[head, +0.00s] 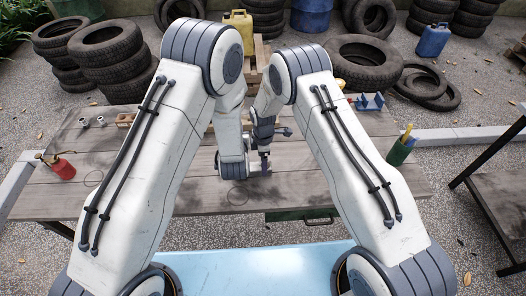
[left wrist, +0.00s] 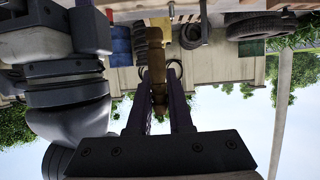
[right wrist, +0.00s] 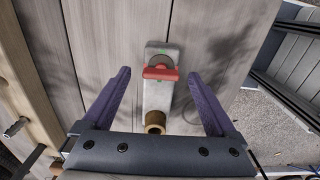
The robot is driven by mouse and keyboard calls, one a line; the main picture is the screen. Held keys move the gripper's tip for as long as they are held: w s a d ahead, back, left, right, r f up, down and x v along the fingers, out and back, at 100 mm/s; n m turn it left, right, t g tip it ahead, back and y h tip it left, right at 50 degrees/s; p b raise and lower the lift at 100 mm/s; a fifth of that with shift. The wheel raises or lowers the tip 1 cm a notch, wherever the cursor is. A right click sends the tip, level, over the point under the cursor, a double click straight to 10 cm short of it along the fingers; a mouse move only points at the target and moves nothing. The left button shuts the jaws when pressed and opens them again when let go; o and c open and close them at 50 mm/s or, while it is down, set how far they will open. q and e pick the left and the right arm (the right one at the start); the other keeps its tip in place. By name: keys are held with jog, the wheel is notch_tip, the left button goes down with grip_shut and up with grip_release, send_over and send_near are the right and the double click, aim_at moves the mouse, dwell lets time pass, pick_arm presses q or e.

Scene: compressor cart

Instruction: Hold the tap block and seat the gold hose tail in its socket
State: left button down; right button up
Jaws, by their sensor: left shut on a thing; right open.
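The tap block (right wrist: 158,92) is a pale grey bar with a red handle (right wrist: 160,73), lying on the plank table in the right wrist view. A brass-coloured round socket (right wrist: 155,121) is at its near end. My right gripper (right wrist: 160,75) is open, with one purple finger on each side of the block and gaps between. The gold hose tail (left wrist: 156,62) stands out from between the fingers of my left gripper (left wrist: 157,92), which is shut on it. The left wrist view is upside down. In the head view my arms largely hide the block and hose tail.
The table (head: 330,185) has a red can (head: 62,168) at left, small metal fittings (head: 100,121) at back left, a blue stand (head: 369,102) at back right and a green holder (head: 400,151) at right. Both wrists are close together mid-table. The front left is mostly clear.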

jog(key=shift+f, duration=1.8)
grip_shut()
pick_arm(q)
jog(key=shift+d+f+m+h, duration=0.1)
jog(key=shift+f+m+h, duration=0.35)
jog(key=shift+f, duration=1.7)
jog(key=shift+d+f+m+h, duration=0.1)
jog(key=shift+f+m+h, duration=0.35)
jog(key=shift+f, duration=1.75)
jog(key=shift+d+f+m+h, duration=0.1)
jog(key=shift+f+m+h, duration=0.3)
jog(key=shift+f, duration=1.75)
